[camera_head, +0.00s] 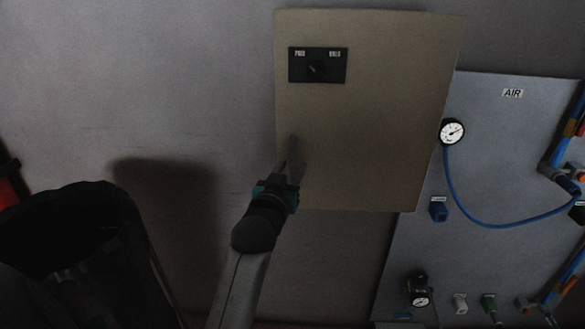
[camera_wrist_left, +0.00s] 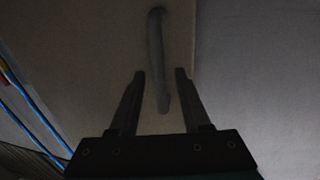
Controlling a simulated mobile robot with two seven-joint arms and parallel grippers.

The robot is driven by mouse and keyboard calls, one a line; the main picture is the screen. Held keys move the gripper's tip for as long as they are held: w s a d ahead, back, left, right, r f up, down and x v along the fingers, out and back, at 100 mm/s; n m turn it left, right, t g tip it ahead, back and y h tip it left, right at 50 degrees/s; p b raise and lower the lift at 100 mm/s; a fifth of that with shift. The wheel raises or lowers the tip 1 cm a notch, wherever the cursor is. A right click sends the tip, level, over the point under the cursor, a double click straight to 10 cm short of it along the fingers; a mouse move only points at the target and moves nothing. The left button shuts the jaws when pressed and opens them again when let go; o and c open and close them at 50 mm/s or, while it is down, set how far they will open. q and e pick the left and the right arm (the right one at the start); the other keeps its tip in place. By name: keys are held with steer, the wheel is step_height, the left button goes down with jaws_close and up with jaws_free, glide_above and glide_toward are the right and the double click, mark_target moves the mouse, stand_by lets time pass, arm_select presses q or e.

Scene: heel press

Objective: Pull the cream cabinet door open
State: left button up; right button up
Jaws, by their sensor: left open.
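The cream cabinet door (camera_head: 375,130) is on the wall in the upper middle of the head view and looks shut. In the left wrist view, a grey bar handle (camera_wrist_left: 156,45) runs lengthwise on the door (camera_wrist_left: 95,45), near its edge. My left gripper (camera_head: 289,158) is at the door's lower left part. In the left wrist view my gripper (camera_wrist_left: 159,73) is open, with the handle's lower end between its fingers. I cannot tell whether the fingers touch it. In the head view the handle is not clear behind the fingers. My right gripper is not in view.
A black switch plate (camera_head: 318,65) is on the door's upper left. A grey air panel (camera_head: 500,150) with a gauge (camera_head: 452,131) and blue hoses is to the right. A dark open bin (camera_head: 80,240) stands at the lower left. The wall left of the door is bare.

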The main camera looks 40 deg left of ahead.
arm_select(q)
steer(key=shift+w+a, duration=0.2)
steer(key=shift+w, duration=0.3)
jaws_close()
stand_by(1.2)
